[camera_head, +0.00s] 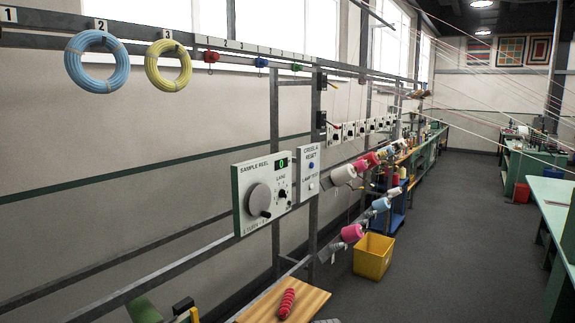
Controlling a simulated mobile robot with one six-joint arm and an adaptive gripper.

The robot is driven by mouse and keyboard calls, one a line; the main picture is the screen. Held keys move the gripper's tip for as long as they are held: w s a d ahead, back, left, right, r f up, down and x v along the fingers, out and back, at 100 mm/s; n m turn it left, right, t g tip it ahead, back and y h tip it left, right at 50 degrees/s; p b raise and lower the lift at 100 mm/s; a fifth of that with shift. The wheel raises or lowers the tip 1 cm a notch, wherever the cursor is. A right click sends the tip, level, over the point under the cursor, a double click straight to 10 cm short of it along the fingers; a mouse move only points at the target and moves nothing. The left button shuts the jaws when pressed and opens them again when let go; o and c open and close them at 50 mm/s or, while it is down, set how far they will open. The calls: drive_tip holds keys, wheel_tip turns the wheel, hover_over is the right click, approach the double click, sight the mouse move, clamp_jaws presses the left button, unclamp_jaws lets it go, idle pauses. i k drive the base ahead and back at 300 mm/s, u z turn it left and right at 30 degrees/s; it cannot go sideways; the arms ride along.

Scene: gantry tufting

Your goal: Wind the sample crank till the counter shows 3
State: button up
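The sample reel panel (244,184) is a white box with a green edge, mounted on the metal frame left of the middle. Its crank (260,197) is a grey disc with a small dark handle knob (266,213) at its lower right. The counter (282,163) at the panel's top right shows a green 0. A small black lane dial (282,193) sits below the counter. My gripper is not in view, and nothing is seen touching the crank.
A creel reset and lamp test panel (311,172) adjoins on the right. Blue (97,62) and yellow (168,66) coils hang above. Below are a wooden board (262,308) with a red yarn bobbin (286,304) and a yellow bin (373,257). The aisle floor (455,240) is clear.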

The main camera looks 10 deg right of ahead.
sight(258, 199)
drive_tip(key=i, duration=0.95)
drive_tip(key=u, duration=0.05)
